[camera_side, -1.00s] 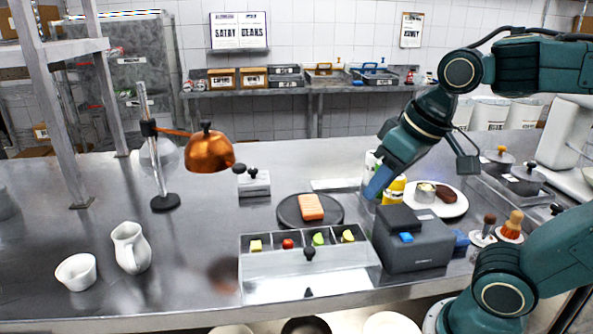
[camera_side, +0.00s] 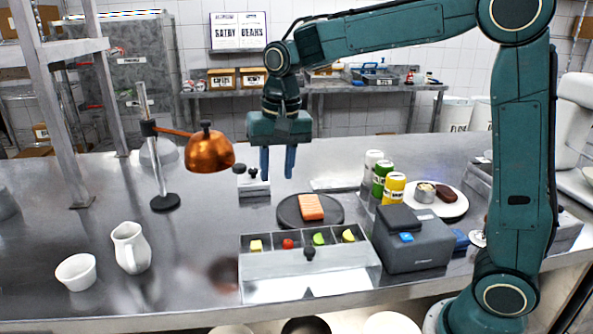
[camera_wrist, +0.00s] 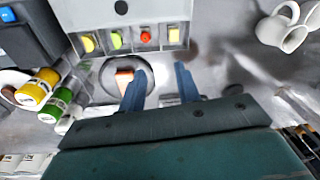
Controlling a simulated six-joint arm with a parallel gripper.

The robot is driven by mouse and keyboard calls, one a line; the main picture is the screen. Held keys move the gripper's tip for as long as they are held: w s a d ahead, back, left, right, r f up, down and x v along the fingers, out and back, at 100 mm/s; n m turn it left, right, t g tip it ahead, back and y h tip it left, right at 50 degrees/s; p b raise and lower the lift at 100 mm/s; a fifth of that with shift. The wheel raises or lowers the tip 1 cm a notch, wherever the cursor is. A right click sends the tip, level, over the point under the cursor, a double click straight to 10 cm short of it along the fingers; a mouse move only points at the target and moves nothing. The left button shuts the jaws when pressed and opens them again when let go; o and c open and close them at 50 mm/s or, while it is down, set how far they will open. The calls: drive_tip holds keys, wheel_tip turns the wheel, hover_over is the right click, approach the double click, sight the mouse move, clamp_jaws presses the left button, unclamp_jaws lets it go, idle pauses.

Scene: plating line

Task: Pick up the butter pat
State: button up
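The butter pat (camera_side: 256,246) appears to be the small pale yellow block in the leftmost compartment of the divided metal bin (camera_side: 307,272) in the side view. In the wrist view this yellow piece (camera_wrist: 174,35) is in the rightmost compartment. My gripper (camera_side: 278,176) points down, open and empty, above the counter behind the bin. In the wrist view its two blue fingers (camera_wrist: 160,71) are apart with nothing between them.
A red piece (camera_side: 287,243), a green piece (camera_side: 319,239) and another yellow piece (camera_side: 348,235) fill the other compartments. A dark round plate (camera_side: 290,221) with salmon (camera_side: 311,207) is behind the bin. A copper lamp (camera_side: 208,153) stands left. A grey printer-like box (camera_side: 412,243) stands right.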

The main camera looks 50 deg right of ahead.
drive_tip(key=w+a+f+m+g, duration=0.1)
drive_tip(key=w+f+m, duration=0.1)
drive_tip(key=w+f, duration=0.35)
hover_over(256, 240)
drive_tip(key=shift+f, duration=3.95)
drive_tip(key=shift+a+f, duration=0.1)
drive_tip(key=shift+f, duration=2.45)
drive_tip(key=c, duration=0.5)
